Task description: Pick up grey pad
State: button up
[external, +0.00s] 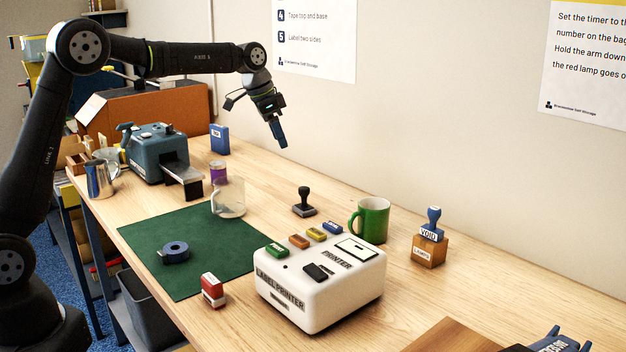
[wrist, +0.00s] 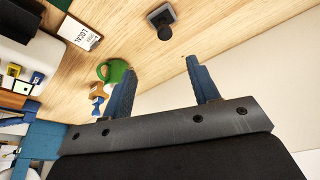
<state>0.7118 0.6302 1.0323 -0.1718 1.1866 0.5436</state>
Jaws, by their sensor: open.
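No plain grey pad stands out for certain. The nearest match is the flat grey square base (external: 304,210) under a dark round-knobbed stamp (external: 304,194), on the wood behind the label printer. In the wrist view the grey base (wrist: 158,13) and the dark knob (wrist: 165,32) show at the top, beyond my fingertips. I cannot tell whether base and stamp are one piece. My gripper (external: 279,138) hangs above the far side of the table near the wall, well clear of it. In the wrist view its blue fingers (wrist: 158,65) are apart with nothing between them.
A white label printer (external: 318,297) with small coloured blocks on top stands in front. A green mug (external: 371,220) and a VOID stamp on a wooden block (external: 429,250) stand to the right. A clear beaker (external: 229,199) and green mat (external: 190,235) lie left. Wood around the dark stamp is clear.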

aim_at(303, 187)
jog(key=w+d+f+m, duration=0.1)
jog(key=d+f, duration=0.1)
jog(key=f, duration=0.4)
jog(key=w+d+f+m+g, duration=0.1)
jog(key=d+f+m, duration=0.1)
jog(key=f, duration=0.4)
jog(key=w+d+f+m+g+h, duration=0.1)
jog(key=d+f+m, duration=0.1)
jog(key=f, duration=0.4)
jog(key=shift+w+d+f, duration=0.1)
jog(key=shift+d+f, duration=0.25)
jog(key=shift+d, duration=0.1)
jog(key=shift+c, duration=0.4)
jog(key=c, duration=1)
